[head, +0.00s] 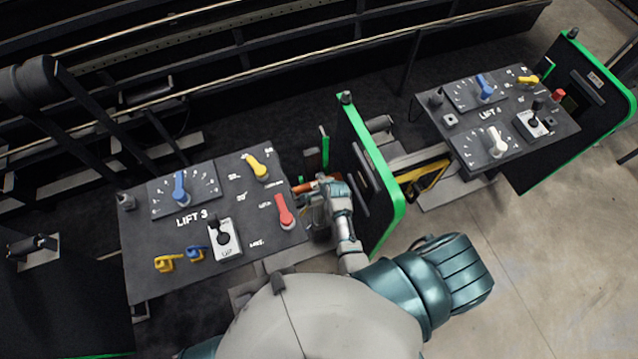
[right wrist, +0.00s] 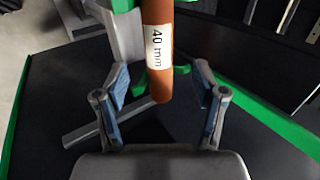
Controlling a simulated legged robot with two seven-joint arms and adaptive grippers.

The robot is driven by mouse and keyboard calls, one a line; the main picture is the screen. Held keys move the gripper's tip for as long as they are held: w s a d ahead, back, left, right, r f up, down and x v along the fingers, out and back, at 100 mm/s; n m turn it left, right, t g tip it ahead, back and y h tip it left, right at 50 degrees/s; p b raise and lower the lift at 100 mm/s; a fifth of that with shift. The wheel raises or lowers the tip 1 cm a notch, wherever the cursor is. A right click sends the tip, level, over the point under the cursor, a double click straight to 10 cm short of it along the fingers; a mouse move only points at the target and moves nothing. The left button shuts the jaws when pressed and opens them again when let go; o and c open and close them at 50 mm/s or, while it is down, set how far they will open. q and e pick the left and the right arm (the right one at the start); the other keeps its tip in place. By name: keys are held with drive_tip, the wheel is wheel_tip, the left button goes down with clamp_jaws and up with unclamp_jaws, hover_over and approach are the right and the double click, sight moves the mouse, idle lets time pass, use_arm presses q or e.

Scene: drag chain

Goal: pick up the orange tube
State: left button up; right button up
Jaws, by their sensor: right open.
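The orange tube (right wrist: 158,78) has a white label reading "40 mm" and shows in the right wrist view at the top centre, its lower end between the fingers. A small orange part of it also shows in the head view (head: 303,187), beside the Lift 3 panel. My right gripper (right wrist: 160,86) is open, with one blue-padded finger on each side of the tube and a gap to both. In the head view my right gripper (head: 318,190) is small and partly hidden at the panel's right edge. My left gripper is not in view.
The Lift 3 panel (head: 140,278) with levers and knobs stands left of my right arm. A green-edged plate (head: 393,195) stands close on its right. The Lift 4 panel (head: 530,165) is farther right. Green bracket parts (right wrist: 178,83) sit close behind the tube.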

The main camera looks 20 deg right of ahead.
drive_tip(key=shift+w+a+f, duration=0.4)
drive_tip(key=shift+w+f, duration=0.2)
drive_tip(key=shift+f, duration=0.1)
drive_tip(key=shift+a, duration=0.15)
drive_tip(key=shift+a+f, duration=0.1)
drive_tip(key=shift+f, duration=0.05)
drive_tip(key=f+b, duration=0.1)
drive_tip(key=w+d+f+b, duration=0.1)
drive_tip(key=b, duration=0.1)
drive_tip(key=shift+w+f+b, duration=0.1)
drive_tip(key=shift+f+b, duration=0.2)
drive_tip(key=f+b, duration=0.1)
drive_tip(key=w+d+f+b, duration=0.1)
drive_tip(key=b, duration=0.1)
drive_tip(key=shift+w, duration=0.15)
drive_tip(key=shift+a+r, duration=0.1)
drive_tip(key=shift+a, duration=0.05)
drive_tip(key=shift+a+r, duration=0.1)
drive_tip(key=shift+a, duration=0.25)
drive_tip(key=c, duration=0.8)
clamp_jaws()
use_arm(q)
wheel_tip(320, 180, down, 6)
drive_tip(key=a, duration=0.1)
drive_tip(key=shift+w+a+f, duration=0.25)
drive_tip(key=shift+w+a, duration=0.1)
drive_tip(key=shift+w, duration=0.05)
use_arm(e)
drive_tip(key=shift+d, duration=0.2)
